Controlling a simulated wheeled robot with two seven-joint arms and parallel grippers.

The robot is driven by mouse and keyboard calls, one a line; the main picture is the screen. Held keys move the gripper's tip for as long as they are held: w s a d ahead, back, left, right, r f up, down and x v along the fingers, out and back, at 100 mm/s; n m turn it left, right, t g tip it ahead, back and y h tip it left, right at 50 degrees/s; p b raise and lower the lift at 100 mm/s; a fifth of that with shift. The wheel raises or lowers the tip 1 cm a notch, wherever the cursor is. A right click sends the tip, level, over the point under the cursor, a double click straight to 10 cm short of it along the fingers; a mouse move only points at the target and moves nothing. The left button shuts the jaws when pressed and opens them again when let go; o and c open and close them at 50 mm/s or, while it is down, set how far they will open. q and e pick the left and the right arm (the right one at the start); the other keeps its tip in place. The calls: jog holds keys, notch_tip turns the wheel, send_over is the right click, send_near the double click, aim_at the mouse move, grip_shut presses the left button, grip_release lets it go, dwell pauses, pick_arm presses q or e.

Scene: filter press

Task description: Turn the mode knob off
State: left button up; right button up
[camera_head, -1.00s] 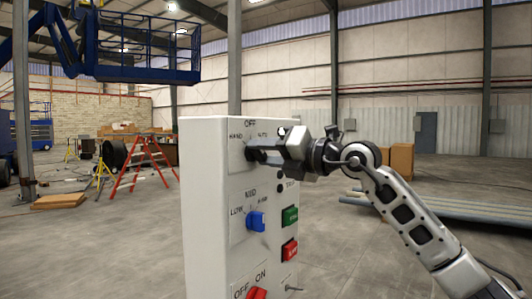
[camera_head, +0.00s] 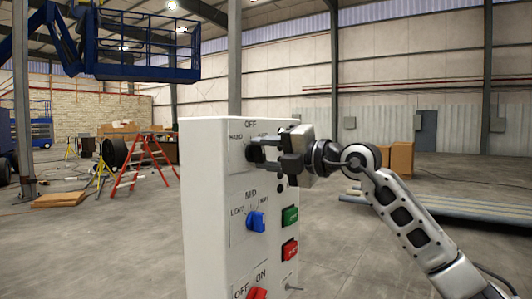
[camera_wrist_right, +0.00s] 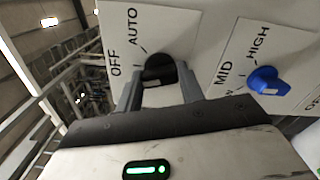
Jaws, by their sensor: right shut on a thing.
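The mode knob (camera_head: 253,152) is a black knob at the top of the white control panel (camera_head: 209,215), under the labels HAND, OFF and AUTO. My right gripper (camera_head: 262,152) reaches it from the right and is shut on it, one finger above the other in the head view. In the right wrist view the black knob (camera_wrist_right: 158,68) sits between the two fingertips, near the OFF and AUTO labels. The fingers partly cover the knob, and I cannot tell exactly where it points. My left gripper is not in view.
Below are a blue knob (camera_head: 256,221) marked LOW, MID, HIGH, a green button (camera_head: 290,216), a red button (camera_head: 290,250) and a red switch (camera_head: 257,293). A small lever (camera_head: 293,288) sticks out at lower right. Open floor surrounds the panel.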

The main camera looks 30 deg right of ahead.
jog(key=shift+m, duration=1.7)
jog(key=o, duration=1)
jog(key=shift+s+d, duration=0.1)
